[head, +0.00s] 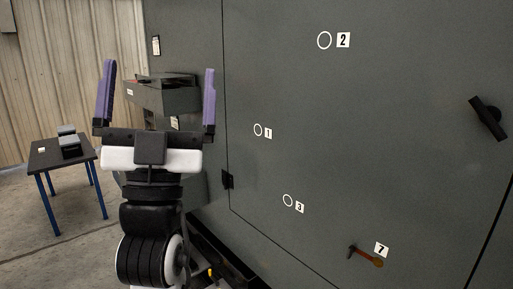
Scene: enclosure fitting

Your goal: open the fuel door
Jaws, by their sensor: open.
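My gripper (160,68) is open, with its two purple fingers spread wide and pointing up in the picture. Nothing is seen held between them. Behind and between the fingers, a dark box-like part (168,97) with a small white label juts out at the enclosure's left side. Something small and red shows on its top. My gripper hides part of it, and I cannot tell whether the fingers touch it. No part is readably marked as the fuel door, so I cannot tell which it is.
The grey enclosure (390,150) fills the right, with a large panel bearing marks 1, 2, 3 and 7. A black handle (490,118) and a brown-orange lever (367,257) sit on it. A small table (48,157) with boxes stands left. Open floor lies between.

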